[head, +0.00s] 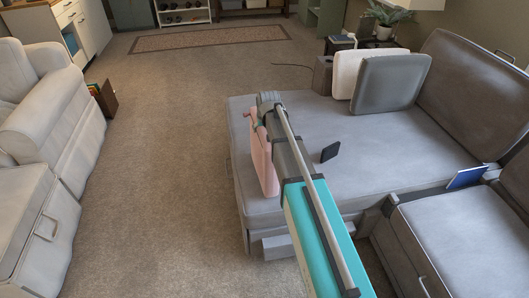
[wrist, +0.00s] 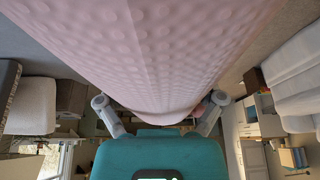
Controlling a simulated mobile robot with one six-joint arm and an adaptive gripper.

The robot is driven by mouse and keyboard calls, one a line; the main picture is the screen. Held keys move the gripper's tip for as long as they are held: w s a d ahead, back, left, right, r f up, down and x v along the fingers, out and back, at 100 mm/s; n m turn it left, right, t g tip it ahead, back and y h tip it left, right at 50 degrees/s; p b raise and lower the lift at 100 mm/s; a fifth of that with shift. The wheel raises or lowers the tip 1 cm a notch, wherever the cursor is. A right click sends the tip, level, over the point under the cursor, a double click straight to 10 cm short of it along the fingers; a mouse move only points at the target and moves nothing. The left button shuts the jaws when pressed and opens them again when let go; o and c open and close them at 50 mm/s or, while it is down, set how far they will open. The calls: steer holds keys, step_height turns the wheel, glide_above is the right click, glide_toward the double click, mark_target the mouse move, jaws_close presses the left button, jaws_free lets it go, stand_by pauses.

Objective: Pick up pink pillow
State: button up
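The pink pillow (head: 264,162) stands on edge near the left front edge of the grey sofa seat, its narrow side toward the head camera. My gripper (head: 254,117) is at its upper end. In the wrist view the dotted pillow (wrist: 150,45) fills the top and tapers down between the two finger links of my gripper (wrist: 160,108). The links spread to either side. The pillow hides the fingertips, so I cannot tell whether they press on it. I cannot tell whether it rests on the seat.
The grey sofa (head: 325,125) carries a small black item (head: 330,151), a blue book (head: 466,178), a white cushion (head: 345,72) and a grey cushion (head: 391,83). A light sofa (head: 48,130) stands at the left. The carpet (head: 165,150) between is clear.

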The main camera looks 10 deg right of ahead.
steer(key=c, duration=0.4)
steer(key=shift+c, duration=0.3)
steer(key=shift+r, duration=0.2)
step_height(320, 180, up, 4)
steer(key=p, duration=0.4)
steer(key=shift+f, duration=0.15)
steer(key=s+r+p, duration=0.1)
steer(key=r+p, duration=0.1)
steer(key=s+r+p, duration=0.2)
steer(key=s+d+r+p, duration=0.1)
steer(key=s+p, duration=0.1)
steer(key=shift+r, duration=0.4)
steer(key=shift+c, duration=0.2)
steer(key=s+d+r+p, duration=0.1)
steer(key=s+r+p, duration=0.2)
steer(key=s, duration=0.5)
steer(key=shift+s+d+r, duration=0.25)
steer(key=shift+s+r, duration=0.05)
steer(key=shift+s, duration=0.1)
